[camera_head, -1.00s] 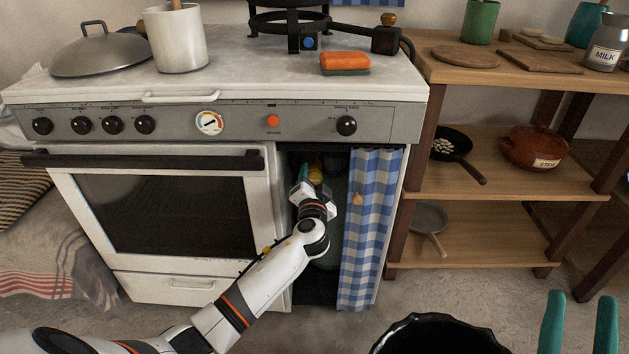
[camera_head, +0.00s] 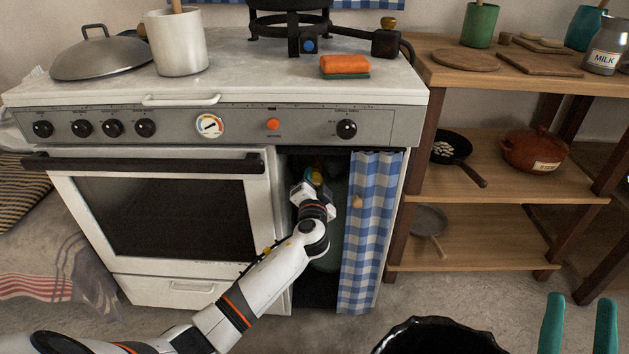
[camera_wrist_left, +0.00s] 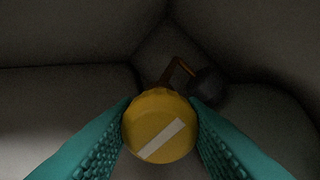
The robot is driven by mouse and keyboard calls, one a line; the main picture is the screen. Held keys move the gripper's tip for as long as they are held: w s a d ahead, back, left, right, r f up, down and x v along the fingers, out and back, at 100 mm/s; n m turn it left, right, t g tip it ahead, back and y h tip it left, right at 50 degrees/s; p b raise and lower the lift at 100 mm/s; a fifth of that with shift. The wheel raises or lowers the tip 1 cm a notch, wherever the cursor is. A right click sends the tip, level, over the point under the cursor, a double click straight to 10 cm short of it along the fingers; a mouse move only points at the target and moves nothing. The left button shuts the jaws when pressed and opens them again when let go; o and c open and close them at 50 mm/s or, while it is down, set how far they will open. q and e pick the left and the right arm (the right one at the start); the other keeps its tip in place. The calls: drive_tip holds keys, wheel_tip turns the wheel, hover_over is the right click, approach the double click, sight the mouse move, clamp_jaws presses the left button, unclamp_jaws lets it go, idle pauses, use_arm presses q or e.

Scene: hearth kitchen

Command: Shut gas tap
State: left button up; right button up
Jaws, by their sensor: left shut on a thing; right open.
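The gas tap is a round yellow knob (camera_wrist_left: 160,126) with a pale bar across its face, slanting up to the right in the left wrist view. My left gripper (camera_wrist_left: 160,128) is shut on it, one teal finger on each side. In the head view the left gripper (camera_head: 312,178) reaches into the open cupboard beside the oven, and the arm hides most of the knob. A dark green gas bottle (camera_head: 328,258) stands behind the arm in the cupboard. My right gripper (camera_head: 578,325) is open and empty at the bottom right, its two teal fingers apart.
A blue checked curtain (camera_head: 370,230) hangs at the cupboard's right side, close to my left wrist. The oven door (camera_head: 160,215) is to the left. A wooden shelf (camera_head: 500,240) stands at right. A black wavy-rimmed container (camera_head: 440,335) is at the bottom.

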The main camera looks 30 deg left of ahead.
use_arm(q)
drive_tip(key=m+p, duration=0.2)
drive_tip(key=m, duration=0.2)
drive_tip(key=shift+r+m, duration=0.1)
drive_tip(key=shift+m, duration=0.2)
drive_tip(key=m+p, duration=0.2)
drive_tip(key=m, duration=0.2)
drive_tip(key=shift+m, duration=0.3)
use_arm(e)
drive_tip(key=w+d+f+g+h, duration=0.1)
drive_tip(key=w+f+g+h, duration=0.3)
drive_tip(key=f+g, duration=0.75)
use_arm(q)
drive_tip(key=m+p, duration=0.2)
drive_tip(key=m, duration=0.2)
drive_tip(key=m+p, duration=0.2)
drive_tip(key=m, duration=0.1)
drive_tip(key=shift+m, duration=0.4)
drive_tip(key=shift+f+m, duration=0.2)
drive_tip(key=shift+m, duration=0.1)
use_arm(e)
drive_tip(key=s+d+f+g+h, duration=0.1)
drive_tip(key=s+d+f+g, duration=0.1)
drive_tip(key=s+f+g, duration=0.3)
drive_tip(key=s+d+f+m+g+h, duration=0.1)
drive_tip(key=s+d+f+g+h, duration=0.1)
drive_tip(key=s+f+g, duration=0.3)
drive_tip(key=shift+s+d+f, duration=0.75)
drive_tip(key=shift+s+f, duration=0.35)
drive_tip(key=shift+s, duration=0.8)
